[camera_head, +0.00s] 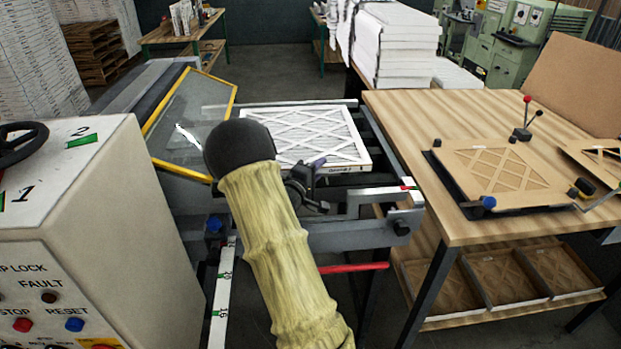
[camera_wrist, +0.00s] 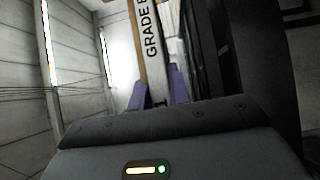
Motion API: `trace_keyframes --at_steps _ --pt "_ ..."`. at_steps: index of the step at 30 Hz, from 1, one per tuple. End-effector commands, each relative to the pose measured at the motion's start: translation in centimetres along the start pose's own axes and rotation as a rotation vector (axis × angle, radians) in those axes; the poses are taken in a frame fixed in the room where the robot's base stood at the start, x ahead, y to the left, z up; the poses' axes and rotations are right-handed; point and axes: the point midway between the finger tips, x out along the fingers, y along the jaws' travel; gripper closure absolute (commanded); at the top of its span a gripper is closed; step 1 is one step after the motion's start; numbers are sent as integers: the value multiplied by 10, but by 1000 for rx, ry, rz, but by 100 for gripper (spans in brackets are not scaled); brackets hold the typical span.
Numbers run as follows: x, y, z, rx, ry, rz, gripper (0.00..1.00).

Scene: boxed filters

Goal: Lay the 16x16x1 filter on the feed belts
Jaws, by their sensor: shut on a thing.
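A square white pleated filter (camera_head: 305,133) with a lattice face sits level over the feed belts (camera_head: 342,181) in the head view. I cannot tell whether it rests on them or is just above. My gripper (camera_head: 314,168) is shut on the filter's near edge, its purple fingers partly hidden by my sleeved arm. In the wrist view, my gripper's purple fingers (camera_wrist: 158,92) pinch the filter's edge (camera_wrist: 151,35), which reads "GRADE B", with the rest of the lettering cut off. The filter's size marking is not readable.
A yellow-framed clear guard (camera_head: 192,122) stands tilted left of the filter. A control box (camera_head: 90,215) is at front left. A wooden table (camera_head: 400,108) stands right, with a black-edged fixture holding a brown lattice frame (camera_head: 495,172). White stacks (camera_head: 398,45) stand behind.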

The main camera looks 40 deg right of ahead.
Motion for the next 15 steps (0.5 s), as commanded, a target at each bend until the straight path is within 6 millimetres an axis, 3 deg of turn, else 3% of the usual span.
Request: trace_keyframes --at_steps 6,15 --pt "0 -34 0 -1 0 0 100" --pt "0 -37 0 1 0 2 100"
